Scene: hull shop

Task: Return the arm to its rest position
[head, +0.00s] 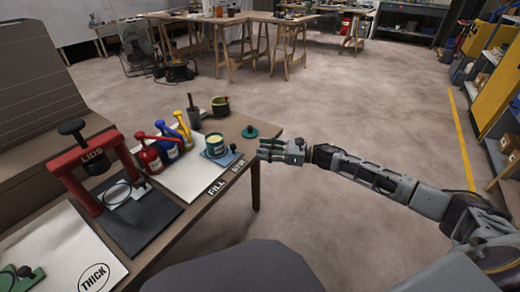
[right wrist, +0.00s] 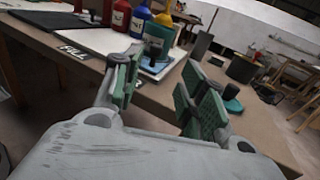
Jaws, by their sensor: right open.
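My right arm (head: 385,179) reaches in from the right in the head view. My right gripper (head: 276,151) is at the table's right edge, a little in front of the green lid or disc (head: 250,132). In the right wrist view the gripper (right wrist: 155,100) has its green-padded fingers apart, with nothing between them. A green-rimmed tin (head: 215,145) with pale contents stands on a blue mat (head: 232,158), left of the gripper and apart from it. My left gripper is not in view.
The table (head: 215,206) holds red (head: 148,155), blue (head: 168,143) and yellow (head: 182,130) pump bottles, a red lid press (head: 62,160), a grey cylinder (head: 194,115) and a dark pot (head: 220,106). Open floor (head: 350,120) lies right of the table. Shelves (head: 490,75) stand far right.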

